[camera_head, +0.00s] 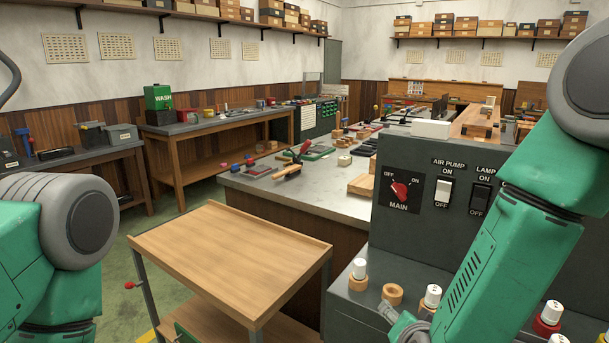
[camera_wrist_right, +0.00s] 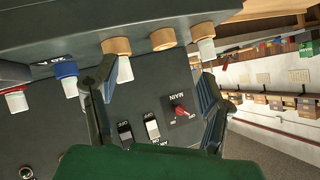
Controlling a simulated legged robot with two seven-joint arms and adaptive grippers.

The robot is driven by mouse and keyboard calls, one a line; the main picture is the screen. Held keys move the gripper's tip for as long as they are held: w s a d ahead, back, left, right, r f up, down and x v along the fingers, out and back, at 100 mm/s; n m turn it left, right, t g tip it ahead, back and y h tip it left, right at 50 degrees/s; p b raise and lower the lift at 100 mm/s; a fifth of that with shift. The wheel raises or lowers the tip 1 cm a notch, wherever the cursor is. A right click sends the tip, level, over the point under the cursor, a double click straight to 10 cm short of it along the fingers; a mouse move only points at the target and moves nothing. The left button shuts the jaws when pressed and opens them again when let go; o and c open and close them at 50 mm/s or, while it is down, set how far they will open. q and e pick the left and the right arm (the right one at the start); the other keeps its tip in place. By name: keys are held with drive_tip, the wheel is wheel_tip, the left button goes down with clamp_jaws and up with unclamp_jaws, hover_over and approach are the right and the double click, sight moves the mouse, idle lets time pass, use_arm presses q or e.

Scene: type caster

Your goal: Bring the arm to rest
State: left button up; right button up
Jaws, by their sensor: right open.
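My right arm (camera_head: 510,235) comes in from the right edge in the head view and reaches down across the front of a dark grey control panel (camera_head: 420,240). My right gripper (camera_wrist_right: 157,68) is open and empty in the right wrist view, its two fingers apart in front of the panel. In the head view only a small part of it shows, low by the knobs, and my forearm hides the rest. My left arm (camera_head: 60,225) shows at the left edge as a green link with a grey joint. Its gripper is out of view.
The panel carries a red MAIN switch (camera_head: 401,190), an AIR PUMP switch (camera_head: 444,190) and a LAMP switch (camera_head: 480,199). Several white-capped knobs (camera_head: 359,268) stand on the ledge below. A wooden cart (camera_head: 230,260) stands left of the panel. A cluttered workbench (camera_head: 310,195) stands behind.

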drive_tip(key=s+d+f+n+g+y+b, duration=0.1)
drive_tip(key=s+d+f+n+g+b, duration=0.15)
drive_tip(key=s+f, duration=0.65)
drive_tip(key=s+d+f+n+g+y+b, duration=0.1)
drive_tip(key=s+d+f+n+g, duration=0.2)
drive_tip(key=s+f, duration=0.5)
drive_tip(key=s+d+f+n+g, duration=0.1)
drive_tip(key=s+d+f+g, duration=0.1)
drive_tip(key=s+f, duration=0.2)
drive_tip(key=s+d+f+n+g+b, duration=0.1)
drive_tip(key=s+d+f+n+g, duration=0.1)
drive_tip(key=s, duration=0.7)
wheel_tip(320, 180, down, 2)
drive_tip(key=shift+s+f+g+b, duration=0.3)
drive_tip(key=shift+s+g, duration=0.1)
drive_tip(key=shift+g, duration=0.25)
drive_tip(key=shift+w+d, duration=0.1)
drive_tip(key=shift+d, duration=0.05)
